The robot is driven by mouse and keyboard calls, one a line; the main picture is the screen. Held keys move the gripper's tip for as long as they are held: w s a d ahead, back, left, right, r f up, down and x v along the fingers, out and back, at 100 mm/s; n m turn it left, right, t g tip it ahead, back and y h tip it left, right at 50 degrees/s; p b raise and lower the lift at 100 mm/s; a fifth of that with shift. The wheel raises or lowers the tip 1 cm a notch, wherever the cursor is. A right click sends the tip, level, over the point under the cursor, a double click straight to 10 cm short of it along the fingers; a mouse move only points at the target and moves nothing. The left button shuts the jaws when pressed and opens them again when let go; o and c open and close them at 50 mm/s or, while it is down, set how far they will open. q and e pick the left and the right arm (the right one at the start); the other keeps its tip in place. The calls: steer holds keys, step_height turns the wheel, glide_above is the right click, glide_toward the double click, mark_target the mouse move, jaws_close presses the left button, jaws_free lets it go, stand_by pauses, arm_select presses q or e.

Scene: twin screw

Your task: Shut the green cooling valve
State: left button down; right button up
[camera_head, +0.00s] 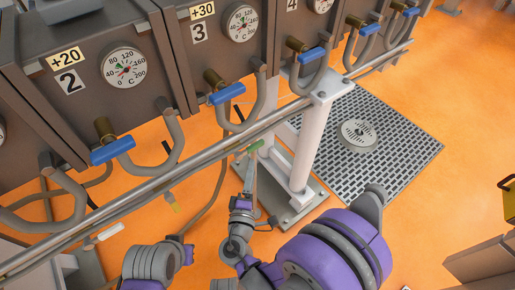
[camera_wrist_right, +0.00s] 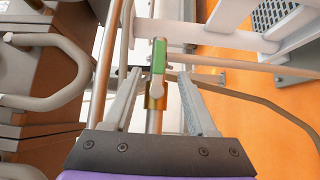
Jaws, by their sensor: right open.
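The green cooling valve has a slim green handle (camera_head: 255,147) below the long pipe, close to the white post, in the head view. In the right wrist view its green handle (camera_wrist_right: 158,55) runs lengthwise, with a pale round end and a brass-coloured body (camera_wrist_right: 154,102) nearer the camera. My right gripper (camera_head: 248,172) is just below the handle in the head view. In the wrist view the right gripper (camera_wrist_right: 159,74) is open, one finger on each side of the valve, with gaps between. Contact is not visible. My left gripper does not show.
Blue-handled valves (camera_head: 227,94) and curved hoses hang from the grey cabinets above. A long metal pipe (camera_head: 150,198) crosses the view. A white post (camera_head: 312,140) stands close right of the gripper. Open orange floor (camera_head: 415,215) lies at right.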

mark_target(256, 148)
steer(key=w, duration=0.3)
steer(key=w+d, duration=0.1)
steer(key=w, duration=0.6)
steer(key=shift+w+d+b, duration=0.2)
steer(key=shift+d+b, duration=0.15)
steer(key=shift+d, duration=0.05)
jaws_close()
stand_by(0.9)
